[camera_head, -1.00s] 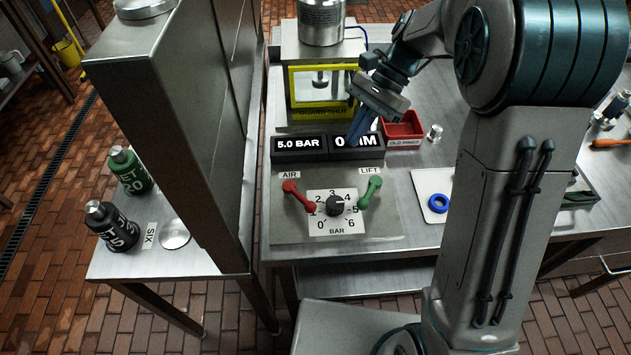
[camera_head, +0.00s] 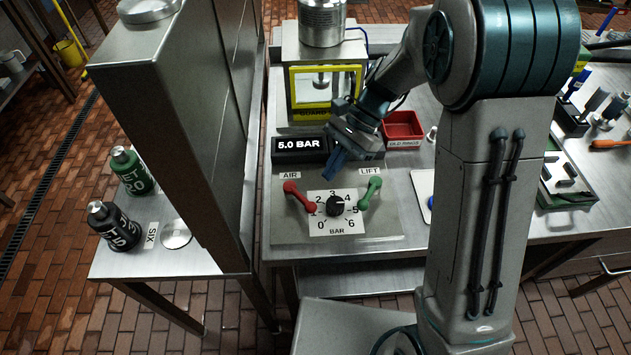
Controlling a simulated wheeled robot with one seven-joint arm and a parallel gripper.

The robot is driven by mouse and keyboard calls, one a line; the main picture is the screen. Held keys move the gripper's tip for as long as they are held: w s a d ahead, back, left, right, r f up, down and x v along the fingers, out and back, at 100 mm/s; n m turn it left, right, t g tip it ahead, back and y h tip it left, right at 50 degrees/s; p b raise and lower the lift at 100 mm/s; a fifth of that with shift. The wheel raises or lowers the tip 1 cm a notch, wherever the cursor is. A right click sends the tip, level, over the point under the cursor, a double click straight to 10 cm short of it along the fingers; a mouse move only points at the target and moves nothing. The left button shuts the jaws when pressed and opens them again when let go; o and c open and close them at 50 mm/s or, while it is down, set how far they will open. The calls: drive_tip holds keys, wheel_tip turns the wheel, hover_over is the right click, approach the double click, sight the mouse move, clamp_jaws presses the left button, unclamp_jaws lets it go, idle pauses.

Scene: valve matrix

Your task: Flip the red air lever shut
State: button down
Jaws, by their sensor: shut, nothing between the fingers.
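The red air lever (camera_head: 299,196) is on the left of the control panel, under the AIR label (camera_head: 291,175). It lies tilted, its upper end to the left and its lower end toward the dial. My gripper (camera_head: 331,176) is shut and empty. It points down above the top of the panel, to the right of the red lever and apart from it in the picture. My wrist hides the second display. The left display (camera_head: 299,145) reads 5.0 BAR.
A black pressure knob (camera_head: 334,206) on a numbered dial plate (camera_head: 346,228) sits right of the red lever. The green lift lever (camera_head: 370,192) is farther right. A yellow-framed guard (camera_head: 293,92) and a red tray (camera_head: 404,125) stand behind. A tall steel cabinet (camera_head: 170,120) rises on the left.

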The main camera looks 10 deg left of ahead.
sight(301, 197)
drive_tip(key=shift+s+a+f+p, duration=0.15)
drive_tip(key=shift+s+a+f, duration=0.15)
drive_tip(key=shift+s+a, duration=0.3)
drive_tip(key=shift+s+a+f+p, duration=0.2)
drive_tip(key=shift+s+a+f, duration=0.2)
drive_tip(key=shift+s, duration=0.25)
drive_tip(key=shift+s+a+f+p, duration=0.15)
drive_tip(key=shift+s+a+f, duration=0.1)
drive_tip(key=shift+s+a, duration=0.4)
